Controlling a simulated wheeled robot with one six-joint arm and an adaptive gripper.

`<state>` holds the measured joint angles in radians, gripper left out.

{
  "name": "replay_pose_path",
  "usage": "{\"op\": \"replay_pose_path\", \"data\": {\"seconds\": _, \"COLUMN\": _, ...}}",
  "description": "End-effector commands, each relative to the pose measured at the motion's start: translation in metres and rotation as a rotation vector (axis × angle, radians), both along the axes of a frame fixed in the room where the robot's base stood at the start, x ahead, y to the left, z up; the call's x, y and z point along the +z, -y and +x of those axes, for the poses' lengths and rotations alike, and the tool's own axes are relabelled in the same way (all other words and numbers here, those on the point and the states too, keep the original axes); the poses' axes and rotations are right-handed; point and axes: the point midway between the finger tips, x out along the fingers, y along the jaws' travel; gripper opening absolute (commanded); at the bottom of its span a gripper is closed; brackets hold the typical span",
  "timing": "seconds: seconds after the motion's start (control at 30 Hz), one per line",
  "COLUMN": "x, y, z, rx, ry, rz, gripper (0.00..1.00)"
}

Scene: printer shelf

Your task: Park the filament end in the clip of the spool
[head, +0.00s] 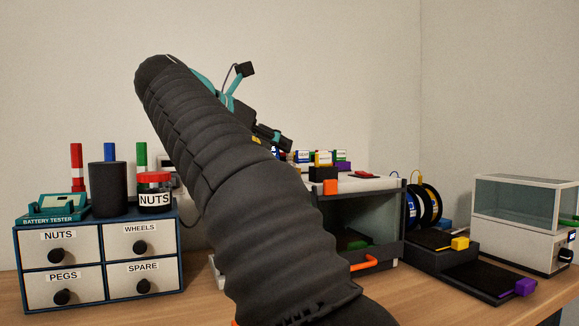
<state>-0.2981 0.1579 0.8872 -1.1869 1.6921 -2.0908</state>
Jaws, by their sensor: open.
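Two dark spools stand on edge just right of the printer (385,215). The clip is too small to make out. My gripper (275,140) is raised left of the spools, above and behind the printer's left part, well apart from them. It is open, its fingers small and partly hidden by my arm.
A drawer cabinet (103,225) with a battery tester (56,207), a black cup (108,190) and a nuts jar (155,190) stands left. Dark trays (483,283) lie front right, beside a white clear-topped box (525,235). My arm hides the middle.

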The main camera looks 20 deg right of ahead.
Motion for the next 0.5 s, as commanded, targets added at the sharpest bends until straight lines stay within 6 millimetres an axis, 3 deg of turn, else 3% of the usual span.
{"op": "replay_pose_path", "data": {"seconds": 0.5, "x": -0.025, "y": 0.043, "z": 0.016, "rx": 0.000, "ry": -0.001, "rz": 0.000, "gripper": 0.44}}
